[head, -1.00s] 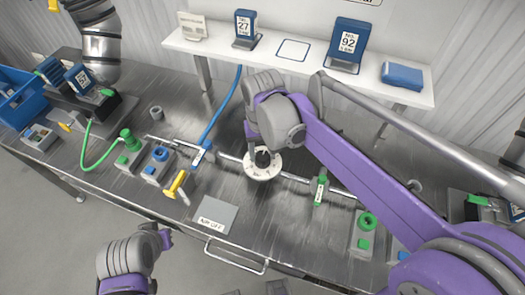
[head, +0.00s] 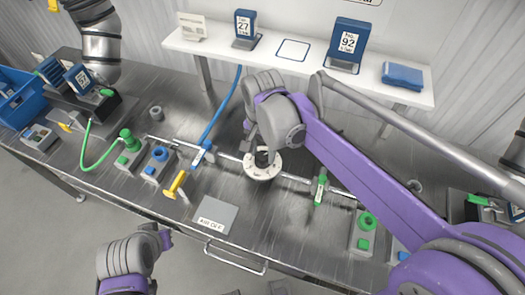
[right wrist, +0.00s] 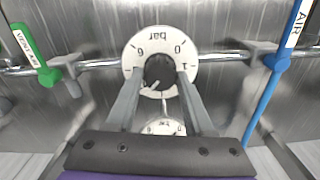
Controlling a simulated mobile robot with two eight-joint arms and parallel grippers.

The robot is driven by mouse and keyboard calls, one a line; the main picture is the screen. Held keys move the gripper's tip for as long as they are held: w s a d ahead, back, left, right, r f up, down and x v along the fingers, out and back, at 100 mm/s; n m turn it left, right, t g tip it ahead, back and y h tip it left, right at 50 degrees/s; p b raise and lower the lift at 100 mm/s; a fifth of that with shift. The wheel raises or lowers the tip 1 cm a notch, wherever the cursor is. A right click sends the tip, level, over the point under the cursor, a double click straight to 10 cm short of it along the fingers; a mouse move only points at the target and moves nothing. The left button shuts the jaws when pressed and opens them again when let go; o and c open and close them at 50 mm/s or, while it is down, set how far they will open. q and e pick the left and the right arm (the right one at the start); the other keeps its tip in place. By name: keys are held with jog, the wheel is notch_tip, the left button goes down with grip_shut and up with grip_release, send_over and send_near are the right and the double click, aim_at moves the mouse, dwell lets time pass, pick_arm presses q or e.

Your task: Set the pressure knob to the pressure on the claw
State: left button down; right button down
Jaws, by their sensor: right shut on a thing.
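In the head view the dial (head: 262,174) sits on the metal pipe along the bench. My right gripper (right wrist: 160,80) has its fingers on either side of the knob and is shut on it; it also shows in the head view (head: 262,153). The claw (head: 88,90) at the upper left holds a blue block with a white label (head: 80,77), too small to read. My left gripper (head: 165,239) is low at the left, its fingers unclear.
A green VENT AIR lever (right wrist: 30,50) and a blue AIR lever (right wrist: 285,65) flank the dial. A small white gauge (right wrist: 165,128) is partly hidden between my fingers. A yellow lever (head: 177,184) and an AIR OFF plate (head: 213,213) stand nearby. A white shelf (head: 280,68) runs behind.

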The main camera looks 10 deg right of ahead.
aim_at(263, 155)
dwell(0.3)
jog(key=shift+c, duration=1.4)
grip_release()
notch_tip(263, 155, up, 11)
jog(key=shift+p, duration=0.35)
jog(key=shift+f, duration=0.1)
